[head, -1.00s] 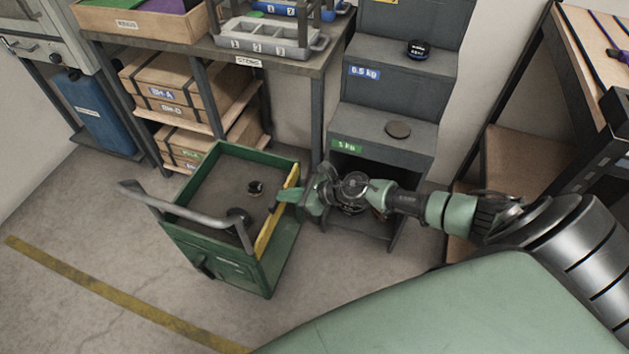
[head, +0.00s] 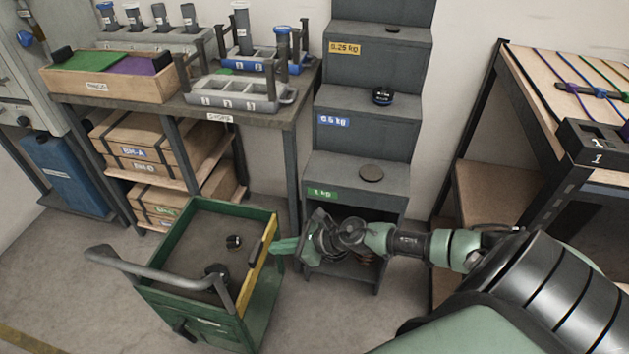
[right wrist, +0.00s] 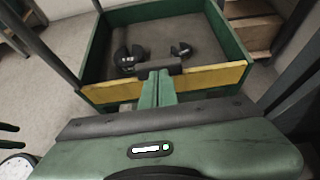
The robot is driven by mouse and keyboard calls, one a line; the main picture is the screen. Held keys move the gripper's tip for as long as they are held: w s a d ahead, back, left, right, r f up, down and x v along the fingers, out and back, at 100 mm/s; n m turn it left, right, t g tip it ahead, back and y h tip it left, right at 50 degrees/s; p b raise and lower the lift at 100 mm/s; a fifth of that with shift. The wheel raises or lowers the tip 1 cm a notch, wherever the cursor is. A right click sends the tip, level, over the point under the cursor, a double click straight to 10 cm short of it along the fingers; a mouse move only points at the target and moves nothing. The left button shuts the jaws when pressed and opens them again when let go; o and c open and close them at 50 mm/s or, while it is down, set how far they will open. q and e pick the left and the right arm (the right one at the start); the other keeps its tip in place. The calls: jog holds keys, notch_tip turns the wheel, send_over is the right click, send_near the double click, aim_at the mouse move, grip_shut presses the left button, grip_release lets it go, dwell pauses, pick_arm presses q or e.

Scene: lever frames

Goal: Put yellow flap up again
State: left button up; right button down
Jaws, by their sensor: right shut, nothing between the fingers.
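The yellow flap (head: 246,287) stands along the right side of the green cart (head: 168,318), spanning between its side walls and looking upright. A dark handle (head: 257,252) sits at the middle of its top edge. My right gripper (head: 275,246) is shut and empty, on the outer side of the flap, with its tips close to the handle. In the right wrist view the shut fingers (right wrist: 157,78) reach up to the flap (right wrist: 212,77) just below the handle; whether they touch it I cannot tell.
Two dark round items, one of them a small weight (head: 234,242), are in the cart. A stepped weight rack (head: 362,140) stands behind my right gripper. A bench (head: 212,118) is at the back, with a table (head: 535,85) at right.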

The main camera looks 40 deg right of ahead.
pick_arm(q)
jog(key=w+r+b, duration=0.1)
jog(key=w+r, duration=0.3)
jog(key=r, duration=0.2)
jog(key=shift+w+d+r+t+b, duration=0.2)
jog(key=shift+d+r+t+b, duration=0.1)
jog(key=shift+d+t, duration=0.1)
pick_arm(e)
jog(key=s+d, duration=0.6)
jog(key=s, duration=0.2)
jog(key=shift+s+d+f, duration=0.15)
jog(key=shift+s+d, duration=0.1)
